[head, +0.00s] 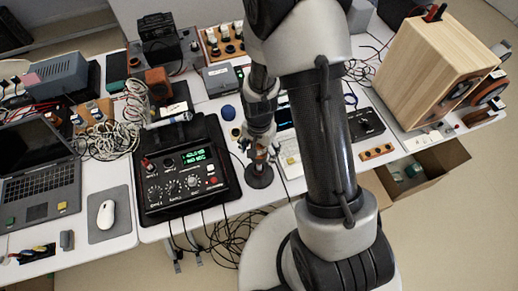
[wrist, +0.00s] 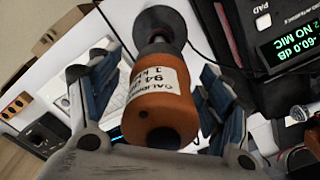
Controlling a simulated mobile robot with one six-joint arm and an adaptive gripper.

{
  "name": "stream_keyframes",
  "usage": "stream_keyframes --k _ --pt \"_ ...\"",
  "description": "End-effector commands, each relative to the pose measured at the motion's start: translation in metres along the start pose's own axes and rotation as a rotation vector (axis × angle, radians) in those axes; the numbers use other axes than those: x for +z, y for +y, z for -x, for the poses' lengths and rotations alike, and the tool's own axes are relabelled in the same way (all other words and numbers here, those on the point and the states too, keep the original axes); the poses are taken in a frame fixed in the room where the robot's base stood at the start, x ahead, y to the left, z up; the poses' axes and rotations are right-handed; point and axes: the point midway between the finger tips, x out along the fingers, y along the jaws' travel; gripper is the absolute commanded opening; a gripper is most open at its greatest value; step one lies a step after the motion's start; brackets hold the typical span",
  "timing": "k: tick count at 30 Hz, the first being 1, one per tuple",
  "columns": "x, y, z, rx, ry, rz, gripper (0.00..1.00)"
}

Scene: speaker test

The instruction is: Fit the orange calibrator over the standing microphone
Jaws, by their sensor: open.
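The orange calibrator (wrist: 160,110) with a white label fills the middle of the wrist view, between the fingers of my gripper (wrist: 155,72). The fingers are open, one on each side, with visible gaps to it. Beyond its far end is a dark, narrow piece of the standing microphone (wrist: 157,38), above a round black base (wrist: 150,20). The calibrator lines up with this piece; how far it sits over it is hidden. In the head view my gripper (head: 261,145) is above the round base (head: 259,178), and the calibrator is mostly hidden.
A black meter case (head: 185,205) with a green display stands left of the base; in the wrist view its display (wrist: 290,45) reads "-60.0 dB" and "NO MIC". A blue ball (head: 229,113) is nearby. A wooden speaker (head: 430,70) stands right. Cables (head: 240,240) hang at the front edge.

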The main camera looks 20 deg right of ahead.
Motion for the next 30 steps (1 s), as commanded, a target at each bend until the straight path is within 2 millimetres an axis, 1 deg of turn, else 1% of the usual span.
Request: stream_keyframes --k 7,10,14,18,24,27,30 --pt "0.0 0.0 0.001 0.0 0.0 0.0 0.72" --pt "-0.001 -0.001 0.009 -0.001 0.001 0.0 0.72" --pt "-0.001 -0.001 0.031 -0.004 0.004 0.0 0.72" --pt "-0.001 -0.001 0.062 -0.005 0.005 0.0 0.72" --pt "-0.001 -0.001 0.1 -0.003 0.003 0.0 0.72" --pt "-0.001 -0.001 0.112 -0.002 0.002 0.0 0.72" --pt "0.0 0.0 0.118 -0.001 0.001 0.0 0.72"
